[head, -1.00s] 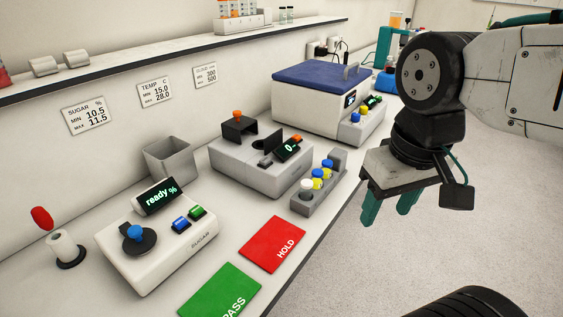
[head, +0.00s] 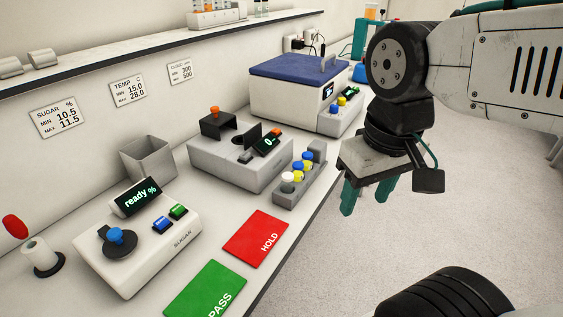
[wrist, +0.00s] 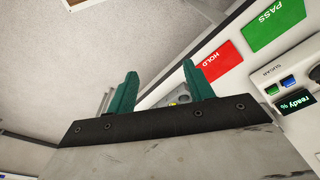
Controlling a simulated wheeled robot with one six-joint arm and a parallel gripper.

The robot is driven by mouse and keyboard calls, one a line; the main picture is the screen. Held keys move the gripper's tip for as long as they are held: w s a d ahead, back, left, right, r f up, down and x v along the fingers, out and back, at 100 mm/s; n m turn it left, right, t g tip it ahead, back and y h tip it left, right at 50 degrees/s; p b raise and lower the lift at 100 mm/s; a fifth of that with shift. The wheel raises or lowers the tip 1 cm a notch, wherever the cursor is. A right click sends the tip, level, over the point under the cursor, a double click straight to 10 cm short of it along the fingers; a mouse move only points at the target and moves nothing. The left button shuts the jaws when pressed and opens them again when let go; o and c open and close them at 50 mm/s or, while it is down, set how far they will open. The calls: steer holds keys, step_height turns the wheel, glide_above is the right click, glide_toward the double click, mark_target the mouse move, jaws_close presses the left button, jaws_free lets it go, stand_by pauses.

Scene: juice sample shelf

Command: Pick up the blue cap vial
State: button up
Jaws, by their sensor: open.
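A blue cap (head: 308,155) shows at the far end of a small grey vial rack (head: 289,196) on the bench. Yellow and white caps stand nearer in the same rack. The vial bodies are mostly hidden. My gripper (head: 369,200) is open and empty, with teal fingers pointing down. In the head view it hangs right of the rack, apart from it, beyond the bench edge.
A red HOLD card (head: 256,238) and green PASS card (head: 206,291) lie at the bench's front. A sugar meter (head: 150,250) with a blue knob, a grey device (head: 235,165) and a blue-lidded box (head: 300,85) stand on the bench. Open floor lies right.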

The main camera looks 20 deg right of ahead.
steer(key=m+g, duration=0.2)
steer(key=m, duration=0.2)
glide_above(298, 164)
steer(key=f, duration=0.3)
steer(key=s+f, duration=0.1)
steer(key=f, duration=0.1)
steer(key=shift+f, duration=0.15)
steer(key=shift+w+t, duration=0.3)
steer(key=shift+t, duration=0.1)
steer(key=f, duration=0.7)
steer(key=shift+w+f, duration=0.2)
steer(key=shift+w, duration=0.05)
steer(key=c, duration=1.1)
